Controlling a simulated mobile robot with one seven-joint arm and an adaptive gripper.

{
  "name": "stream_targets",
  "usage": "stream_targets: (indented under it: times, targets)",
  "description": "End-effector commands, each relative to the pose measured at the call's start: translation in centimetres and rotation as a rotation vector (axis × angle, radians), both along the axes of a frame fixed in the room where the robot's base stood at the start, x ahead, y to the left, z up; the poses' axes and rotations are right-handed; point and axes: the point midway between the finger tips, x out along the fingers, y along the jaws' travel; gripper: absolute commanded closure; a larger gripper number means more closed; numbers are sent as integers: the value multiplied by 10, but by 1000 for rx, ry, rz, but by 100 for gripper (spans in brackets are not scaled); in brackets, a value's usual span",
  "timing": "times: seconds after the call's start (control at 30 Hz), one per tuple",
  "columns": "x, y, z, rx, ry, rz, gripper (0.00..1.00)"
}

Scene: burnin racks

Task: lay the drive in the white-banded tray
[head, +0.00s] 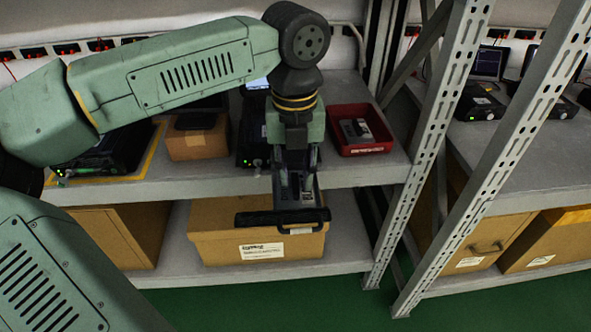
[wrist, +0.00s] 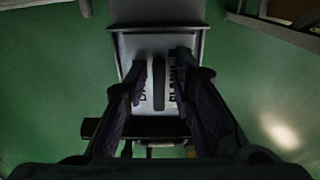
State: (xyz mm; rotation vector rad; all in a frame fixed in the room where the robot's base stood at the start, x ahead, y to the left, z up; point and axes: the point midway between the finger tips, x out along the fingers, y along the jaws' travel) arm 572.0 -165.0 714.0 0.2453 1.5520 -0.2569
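My gripper (head: 296,176) points down in front of the upper shelf, its two fingers apart. In the wrist view the fingers (wrist: 160,62) stand over a grey, plate-like piece (wrist: 125,52). The piece has pale lettered patches and a dark strip between them. It also shows in the head view (head: 314,194), with a black bar (head: 262,218) across its near end. The bar reaches farther left than the piece. I cannot tell whether the fingers touch or clamp anything, or whether this piece is the drive. I cannot make out a white-banded tray.
A red tray (head: 363,150) with small grey and pale blocks stands right of the gripper on the upper shelf (head: 215,178). A small cardboard box (head: 198,145) and black devices (head: 105,152) stand left. Grey rack posts (head: 432,140) rise at right.

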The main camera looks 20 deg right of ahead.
Motion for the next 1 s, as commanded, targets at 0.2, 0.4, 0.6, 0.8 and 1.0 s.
stream_targets:
  times: [0.2, 0.4, 0.6, 0.8, 1.0]
  targets:
    - [0, 0, -1, 1, 2, 0, 70]
    - [0, 0, 5, 1, 2, -1, 70]
    - [0, 0, 37, -1, -2, 1, 70]
    - [1, 0, 82, 0, -2, 3, 70]
    - [0, 1, 112, 1, 0, 2, 70]
